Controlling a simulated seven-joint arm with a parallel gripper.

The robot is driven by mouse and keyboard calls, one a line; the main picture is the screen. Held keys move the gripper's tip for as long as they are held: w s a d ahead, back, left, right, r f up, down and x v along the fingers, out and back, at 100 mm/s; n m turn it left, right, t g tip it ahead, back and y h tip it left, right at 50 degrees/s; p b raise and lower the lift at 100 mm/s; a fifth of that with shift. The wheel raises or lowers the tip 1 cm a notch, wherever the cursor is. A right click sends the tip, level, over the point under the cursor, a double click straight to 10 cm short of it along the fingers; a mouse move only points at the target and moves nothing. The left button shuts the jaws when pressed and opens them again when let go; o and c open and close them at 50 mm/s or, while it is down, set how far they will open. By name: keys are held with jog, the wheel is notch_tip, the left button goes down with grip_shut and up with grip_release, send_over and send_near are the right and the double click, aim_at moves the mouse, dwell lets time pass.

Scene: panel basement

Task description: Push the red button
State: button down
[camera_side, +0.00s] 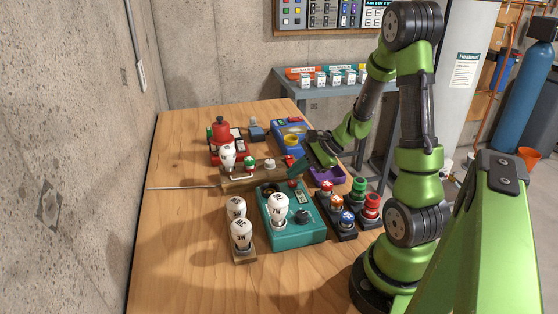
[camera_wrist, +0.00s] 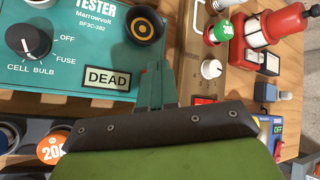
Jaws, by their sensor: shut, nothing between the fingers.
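A red part (camera_side: 290,160), which may be the red button, sits at the right end of a wooden base (camera_side: 238,182). In the wrist view a red piece (camera_wrist: 204,100) shows at the end of that base, partly hidden by my gripper. Another small red spot (camera_side: 293,183) shows by the tester's far edge; I cannot tell what it is. My gripper (camera_side: 295,174) is shut and empty, its teal fingers pointing down beside the base's right end. In the wrist view my gripper (camera_wrist: 153,78) lies between the tester and the base. I cannot tell whether the fingertips touch anything.
The teal tester (camera_side: 312,232) with bulb and knob stands in front. Colored fuses (camera_side: 346,217) stand to its right. A red device (camera_side: 221,134) and blue device (camera_side: 283,133) stand behind.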

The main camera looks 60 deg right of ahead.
aim_at(297, 183)
jog(key=shift+r, duration=2.55)
jog(key=shift+s+f, duration=0.15)
jog(key=shift+f, duration=0.05)
jog(key=s+a+r+n+h, duration=0.1)
jog(key=s+a+r+n, duration=0.2)
jog(key=a+r+n, duration=0.3)
jog(key=s+a+r+n+g+h, duration=0.1)
jog(key=s+a+r+n, duration=0.3)
jog(key=a+n, duration=0.7)
jog(key=a+r, duration=0.2)
jog(key=a, duration=0.1)
jog(key=shift+n, duration=0.3)
